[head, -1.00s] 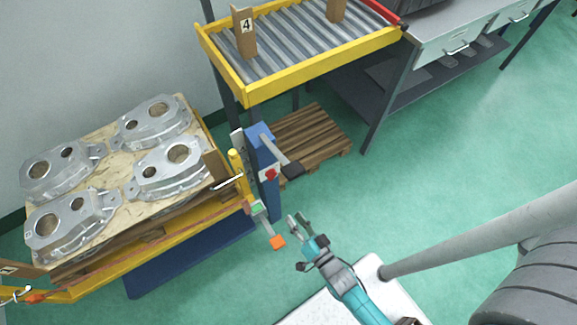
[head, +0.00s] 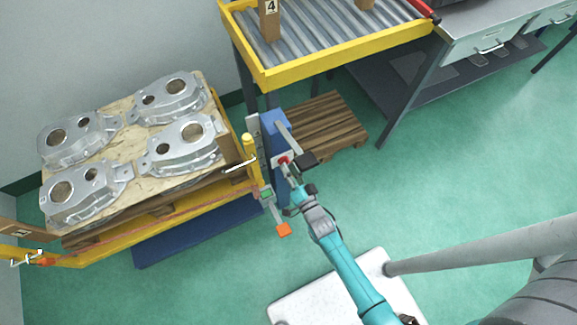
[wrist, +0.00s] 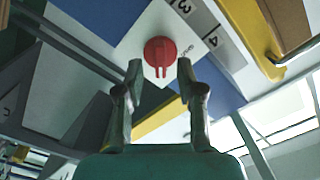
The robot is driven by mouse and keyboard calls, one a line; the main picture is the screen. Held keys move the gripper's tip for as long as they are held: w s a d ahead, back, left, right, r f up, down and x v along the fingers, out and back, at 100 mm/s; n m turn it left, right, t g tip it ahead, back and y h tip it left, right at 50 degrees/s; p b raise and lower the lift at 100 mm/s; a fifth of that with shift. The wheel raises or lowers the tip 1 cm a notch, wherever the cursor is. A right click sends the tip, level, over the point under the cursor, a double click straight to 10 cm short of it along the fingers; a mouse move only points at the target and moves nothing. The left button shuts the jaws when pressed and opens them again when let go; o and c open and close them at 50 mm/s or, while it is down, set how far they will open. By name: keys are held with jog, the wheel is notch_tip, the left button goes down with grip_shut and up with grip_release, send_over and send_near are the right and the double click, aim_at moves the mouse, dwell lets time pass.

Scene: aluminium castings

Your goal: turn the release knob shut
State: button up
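The red release knob (wrist: 160,52) sits on a white plate (wrist: 133,40) on a blue post, straight ahead in the wrist view. It also shows small in the head view (head: 284,160), partly covered by my gripper. My gripper (wrist: 158,70) is open, with one finger on each side of the knob's lower edge. The fingertips are close to the knob, and I cannot tell if they touch it. Nothing is held. Numbers, including a 3 and a 4, are printed beside the knob on the plate.
A lever with a black end (head: 306,160) sticks out from the blue post (head: 272,130) near my gripper. A pallet of castings (head: 133,140) stands left, a yellow-framed roller table (head: 345,50) behind.

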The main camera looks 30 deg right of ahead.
jog(key=shift+w, duration=0.65)
grip_shut()
jog(key=shift+n, duration=0.3)
jog(key=n, duration=1.7)
jog(key=shift+a, duration=0.35)
jog(key=shift+n, duration=0.3)
